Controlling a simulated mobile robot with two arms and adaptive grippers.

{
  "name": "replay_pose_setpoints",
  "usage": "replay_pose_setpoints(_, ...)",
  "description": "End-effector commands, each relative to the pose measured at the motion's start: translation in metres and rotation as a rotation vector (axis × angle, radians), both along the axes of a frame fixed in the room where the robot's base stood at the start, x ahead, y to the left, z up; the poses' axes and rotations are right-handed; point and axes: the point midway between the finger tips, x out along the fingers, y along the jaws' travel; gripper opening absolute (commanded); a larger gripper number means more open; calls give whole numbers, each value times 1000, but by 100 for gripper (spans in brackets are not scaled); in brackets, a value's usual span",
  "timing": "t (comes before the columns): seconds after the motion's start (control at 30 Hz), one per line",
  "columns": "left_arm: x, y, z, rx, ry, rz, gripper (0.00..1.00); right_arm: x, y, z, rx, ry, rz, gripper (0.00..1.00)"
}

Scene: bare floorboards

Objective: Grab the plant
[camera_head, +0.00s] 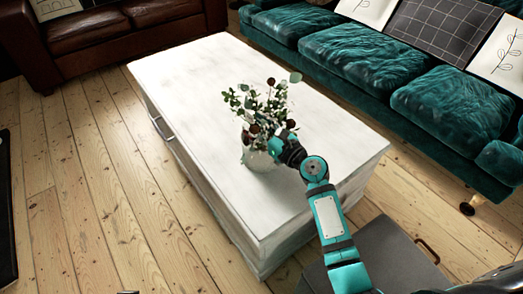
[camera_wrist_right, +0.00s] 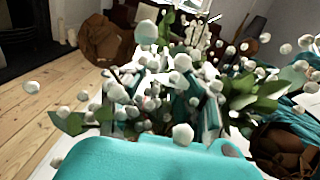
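The plant (camera_head: 262,103) has green leaves and dark round heads and stands in a white pot (camera_head: 258,160) on the white chest-like table. My right gripper (camera_head: 279,143) is at the plant's right side, over the pot's upper edge, with its fingers partly hidden among the stems. In the right wrist view, the plant's leaves and pale round buds (camera_wrist_right: 182,136) fill the area in front of the teal gripper body (camera_wrist_right: 155,160). The fingers are hard to make out there, and I cannot tell whether they hold anything. My left gripper is not in view.
The white table (camera_head: 190,75) is otherwise clear. A teal sofa (camera_head: 365,65) stands behind it to the right, and a brown leather sofa (camera_head: 100,30) at the upper left. Bare floorboards (camera_head: 80,190) lie open on the left.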

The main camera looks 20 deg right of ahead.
Motion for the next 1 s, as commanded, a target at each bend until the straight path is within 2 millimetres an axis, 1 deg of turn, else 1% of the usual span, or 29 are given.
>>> replay_pose_setpoints(0.03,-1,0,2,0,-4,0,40,8,4,-1,1,0,1,32)
replay_pose_setpoints(0.13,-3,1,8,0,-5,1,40,17,8,-1,1,0,0,32)
replay_pose_setpoints(0.23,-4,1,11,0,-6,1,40,20,10,-1,1,0,-1,32)
replay_pose_setpoints(0.4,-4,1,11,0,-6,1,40,20,10,-1,0,1,-1,32)
replay_pose_setpoints(0.43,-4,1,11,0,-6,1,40,20,10,-1,0,1,-1,30)
replay_pose_setpoints(0.47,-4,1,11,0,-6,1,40,20,10,0,0,1,-1,26)
replay_pose_setpoints(0.67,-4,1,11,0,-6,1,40,20,10,-1,0,1,-1,0)
replay_pose_setpoints(1.0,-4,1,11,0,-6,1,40,20,9,-1,0,1,-1,0)
